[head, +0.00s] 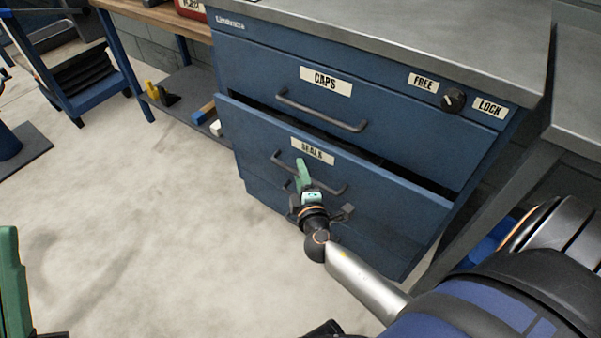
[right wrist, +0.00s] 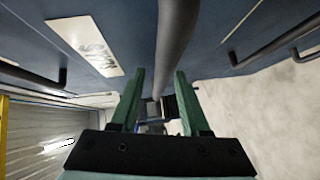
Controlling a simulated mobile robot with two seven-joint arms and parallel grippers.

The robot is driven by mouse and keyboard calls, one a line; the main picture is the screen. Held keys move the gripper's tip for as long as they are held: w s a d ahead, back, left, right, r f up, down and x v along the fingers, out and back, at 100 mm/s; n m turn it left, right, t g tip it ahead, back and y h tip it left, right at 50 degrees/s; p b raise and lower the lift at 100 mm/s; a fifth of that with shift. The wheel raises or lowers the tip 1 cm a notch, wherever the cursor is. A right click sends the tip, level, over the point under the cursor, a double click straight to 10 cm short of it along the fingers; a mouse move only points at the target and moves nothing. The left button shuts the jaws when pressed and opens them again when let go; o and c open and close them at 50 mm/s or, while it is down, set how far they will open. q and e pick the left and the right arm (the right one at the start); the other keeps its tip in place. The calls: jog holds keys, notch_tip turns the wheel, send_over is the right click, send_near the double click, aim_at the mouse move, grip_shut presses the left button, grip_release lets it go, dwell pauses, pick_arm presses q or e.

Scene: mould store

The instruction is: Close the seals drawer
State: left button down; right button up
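My right gripper (head: 304,172) is at the front of this drawer, by the left half of the handle. In the right wrist view, its green fingers (right wrist: 160,85) are apart, with a dark bar (right wrist: 175,40) running between them; firm contact does not show. A green piece at the left edge appears to be my left gripper (head: 12,285), mostly cut off.
The caps drawer (head: 400,118) above is shut. A black knob (head: 454,99) sits between FREE and LOCK labels, its setting unclear. A bench (head: 165,18) with a lower shelf is at the left, and a grey table (head: 580,95) at the right.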

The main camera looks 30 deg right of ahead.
grip_shut()
dwell(1.2)
